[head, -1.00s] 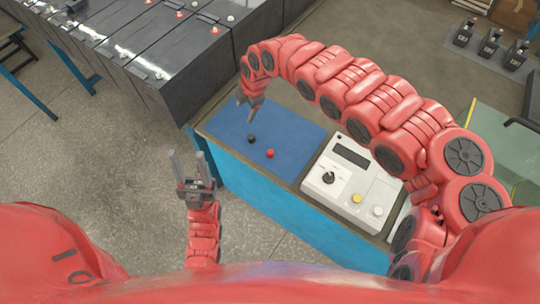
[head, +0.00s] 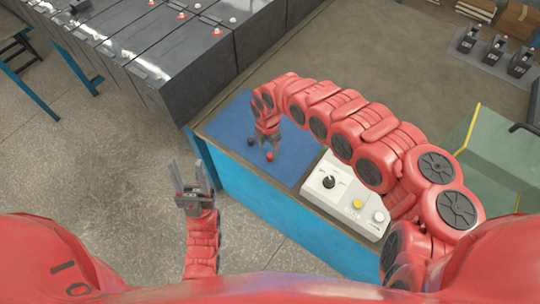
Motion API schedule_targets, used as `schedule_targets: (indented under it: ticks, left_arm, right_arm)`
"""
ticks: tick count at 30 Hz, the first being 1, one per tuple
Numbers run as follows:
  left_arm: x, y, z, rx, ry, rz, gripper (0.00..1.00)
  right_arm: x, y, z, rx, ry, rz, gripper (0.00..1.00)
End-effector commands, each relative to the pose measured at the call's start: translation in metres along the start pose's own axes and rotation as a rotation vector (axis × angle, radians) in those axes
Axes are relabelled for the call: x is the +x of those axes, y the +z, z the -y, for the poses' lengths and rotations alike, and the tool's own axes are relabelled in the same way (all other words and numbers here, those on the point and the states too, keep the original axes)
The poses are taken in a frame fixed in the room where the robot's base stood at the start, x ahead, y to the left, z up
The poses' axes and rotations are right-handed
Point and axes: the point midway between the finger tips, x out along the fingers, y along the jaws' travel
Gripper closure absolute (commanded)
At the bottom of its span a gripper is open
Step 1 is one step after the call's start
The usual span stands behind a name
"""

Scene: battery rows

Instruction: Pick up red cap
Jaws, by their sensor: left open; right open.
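The small red cap (head: 269,156) lies on the blue mat (head: 226,124) on the bench. A black cap (head: 251,142) lies just left of it on the same mat. My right gripper (head: 271,150) points down over the mat, close above or around the red cap. Its fingers are small and partly blurred, so contact cannot be made out. My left gripper (head: 188,172) is open and empty, in the air in front of the bench's left end, away from both caps.
A white tester box (head: 346,197) with a dial and buttons stands right of the mat, under my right arm. Large dark batteries (head: 185,60) stand in a row behind on the left. A green surface (head: 490,155) is at the right.

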Motion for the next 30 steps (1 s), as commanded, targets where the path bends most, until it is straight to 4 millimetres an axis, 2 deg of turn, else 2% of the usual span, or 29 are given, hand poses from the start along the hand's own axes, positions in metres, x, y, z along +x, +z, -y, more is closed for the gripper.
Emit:
schedule_targets:
  ticks: [7, 18, 28, 29, 30]
  left_arm:
    - [0.004, -0.001, 0.000, 0.000, 0.000, 0.000, 0.50]
    - [0.010, -0.002, 0.000, 0.000, 0.000, 0.000, 0.50]
    - [0.010, -0.002, 0.000, 0.000, 0.000, 0.000, 0.50]
    - [0.010, -0.002, 0.001, 0.000, 0.000, 0.000, 0.50]
    - [0.010, -0.002, 0.001, 0.000, 0.000, 0.000, 0.50]
  right_arm:
    - [0.013, 0.001, -0.002, 0.001, 0.001, -0.004, 0.31]
    - [0.052, 0.009, -0.004, 0.000, 0.000, -0.004, 0.31]
    - [0.057, 0.012, -0.004, 0.001, 0.000, 0.002, 0.31]
    - [0.057, 0.012, -0.004, 0.001, 0.000, 0.002, 0.33]
    - [0.057, 0.012, -0.004, 0.001, 0.000, 0.002, 0.40]
